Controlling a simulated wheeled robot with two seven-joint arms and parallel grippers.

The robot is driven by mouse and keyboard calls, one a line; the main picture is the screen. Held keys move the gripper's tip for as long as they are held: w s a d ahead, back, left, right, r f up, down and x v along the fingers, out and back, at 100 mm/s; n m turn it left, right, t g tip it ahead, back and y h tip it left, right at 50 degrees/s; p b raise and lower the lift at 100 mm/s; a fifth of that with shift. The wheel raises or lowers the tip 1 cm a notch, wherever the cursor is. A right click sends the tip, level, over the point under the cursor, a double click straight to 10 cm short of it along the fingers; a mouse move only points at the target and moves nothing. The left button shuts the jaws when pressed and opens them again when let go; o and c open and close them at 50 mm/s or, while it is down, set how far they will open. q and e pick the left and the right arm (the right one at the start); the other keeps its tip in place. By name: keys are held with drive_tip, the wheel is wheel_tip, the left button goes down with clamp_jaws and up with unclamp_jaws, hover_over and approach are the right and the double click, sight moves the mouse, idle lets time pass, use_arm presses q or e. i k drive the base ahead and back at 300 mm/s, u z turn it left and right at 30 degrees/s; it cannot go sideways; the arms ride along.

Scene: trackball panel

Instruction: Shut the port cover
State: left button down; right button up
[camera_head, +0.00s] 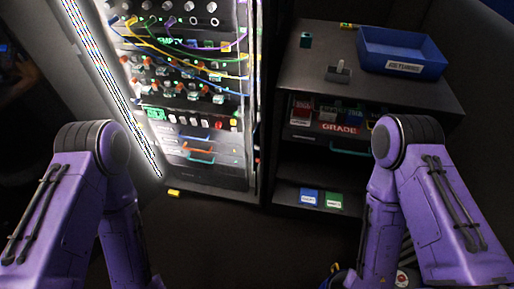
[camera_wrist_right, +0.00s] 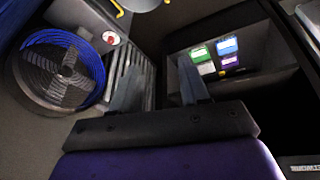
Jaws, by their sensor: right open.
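The lit rack panel (camera_head: 190,120) stands left of centre in the head view, with rows of knobs, switches, coloured cables and handles. I cannot tell which of its small parts is the port cover. My right gripper (camera_wrist_right: 160,88) shows in the right wrist view. Its two grey fingers are apart with nothing between them, well away from the panel. Both purple arms hang low at the sides of the head view. My left gripper is out of view.
A dark cabinet (camera_head: 300,100) stands right of the rack. A blue tray (camera_head: 400,52) and a small grey stand with a lever (camera_head: 339,73) are on top. Its lower shelf holds a blue box (camera_head: 308,197) and a green box (camera_head: 334,200). A yellow item (camera_head: 174,193) lies by the rack's foot.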

sight(256, 136)
drive_tip(key=u, duration=1.4)
drive_tip(key=i, duration=0.45)
drive_tip(key=z, duration=1.85)
